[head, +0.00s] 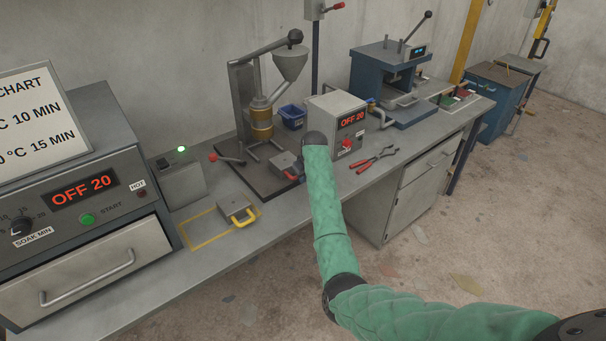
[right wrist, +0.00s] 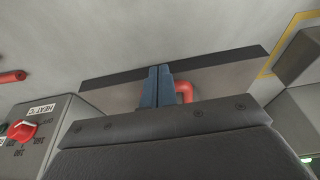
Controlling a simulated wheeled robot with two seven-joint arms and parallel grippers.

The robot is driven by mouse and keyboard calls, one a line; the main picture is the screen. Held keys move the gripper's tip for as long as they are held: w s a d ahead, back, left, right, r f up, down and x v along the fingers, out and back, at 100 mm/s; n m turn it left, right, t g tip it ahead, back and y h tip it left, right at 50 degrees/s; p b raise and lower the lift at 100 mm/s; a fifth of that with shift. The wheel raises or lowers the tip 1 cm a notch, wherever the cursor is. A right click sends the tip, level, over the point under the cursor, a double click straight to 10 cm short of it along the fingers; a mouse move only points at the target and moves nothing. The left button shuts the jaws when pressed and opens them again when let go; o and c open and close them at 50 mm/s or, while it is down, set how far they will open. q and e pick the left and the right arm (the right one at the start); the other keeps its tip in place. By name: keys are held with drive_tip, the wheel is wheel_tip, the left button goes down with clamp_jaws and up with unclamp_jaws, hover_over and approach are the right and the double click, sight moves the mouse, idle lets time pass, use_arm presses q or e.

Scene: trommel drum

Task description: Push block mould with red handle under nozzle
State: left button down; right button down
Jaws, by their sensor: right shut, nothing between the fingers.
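The block mould with the red handle (head: 285,161) is a small grey block on the dark base plate (head: 258,184) of the injection press, to the right of the nozzle area. The press has a brass barrel (head: 261,124) under a grey funnel. The nozzle tip is too small to make out. My right gripper (right wrist: 157,86) is shut and empty. In the right wrist view the red handle (right wrist: 185,91) shows just right of its fingertips; I cannot tell whether they touch. In the head view my green-sleeved arm hides the fingers. My left gripper is not in view.
A second mould (head: 233,206) with a yellow handle sits in a yellow outline at the bench's front. A heater box (head: 338,117) stands behind my right wrist. Red pliers (head: 374,158) lie to the right, and a blue bin (head: 292,117) stands behind.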

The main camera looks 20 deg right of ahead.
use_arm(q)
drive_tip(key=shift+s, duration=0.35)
use_arm(e)
drive_tip(key=shift+w+a, duration=0.1)
drive_tip(key=shift+w, duration=0.15)
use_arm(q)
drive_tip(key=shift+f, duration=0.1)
